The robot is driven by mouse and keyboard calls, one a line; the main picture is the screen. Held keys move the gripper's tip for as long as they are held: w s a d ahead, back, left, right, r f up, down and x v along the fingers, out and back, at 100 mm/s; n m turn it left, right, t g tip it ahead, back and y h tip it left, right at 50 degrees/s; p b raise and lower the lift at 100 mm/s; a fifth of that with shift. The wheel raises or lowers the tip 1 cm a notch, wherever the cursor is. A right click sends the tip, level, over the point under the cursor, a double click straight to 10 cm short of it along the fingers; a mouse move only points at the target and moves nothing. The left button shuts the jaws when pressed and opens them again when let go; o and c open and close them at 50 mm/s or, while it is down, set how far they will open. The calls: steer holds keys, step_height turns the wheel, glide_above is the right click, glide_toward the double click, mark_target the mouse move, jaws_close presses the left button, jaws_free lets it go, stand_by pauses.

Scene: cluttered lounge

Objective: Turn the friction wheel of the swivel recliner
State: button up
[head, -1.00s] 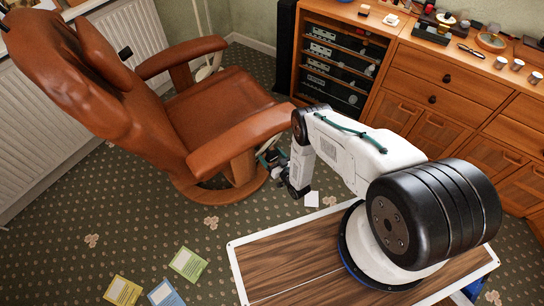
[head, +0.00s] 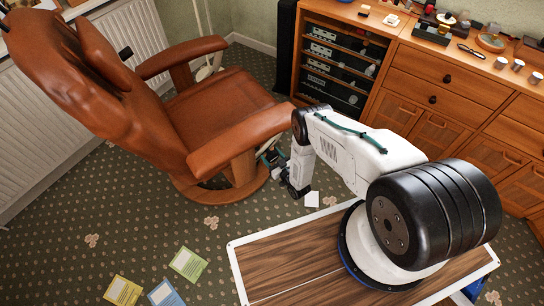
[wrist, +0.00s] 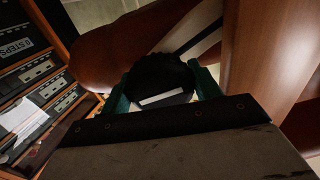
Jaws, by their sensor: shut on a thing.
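The brown leather swivel recliner (head: 215,95) stands at the left on a round wooden base, turned toward the right. Its friction wheel (wrist: 158,75) is a dark, ribbed knob with a pale bar on its face, beside a wooden part of the chair in the wrist view. My gripper (wrist: 163,88) has its green fingers on either side of the wheel and is shut on it. In the head view my gripper (head: 267,158) is below the near armrest, and the wheel is too small and hidden to make out there.
The near armrest (head: 238,140) lies just above my gripper. A wooden cabinet with audio units (head: 335,60) stands behind. Several cards, one green (head: 188,264), lie on the patterned carpet.

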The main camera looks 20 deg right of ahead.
mark_target(274, 158)
steer(key=n, duration=0.5)
steer(key=shift+n, duration=0.3)
steer(key=n, duration=0.9)
steer(key=shift+n, duration=0.4)
steer(key=n, duration=0.4)
steer(key=shift+n, duration=0.3)
steer(key=o, duration=1)
steer(key=shift+c, duration=0.2)
steer(key=shift+s, duration=0.1)
steer(key=v, duration=0.7)
steer(key=shift+s+d+r, duration=0.1)
steer(key=shift+s+d, duration=0.1)
steer(key=shift+s, duration=0.1)
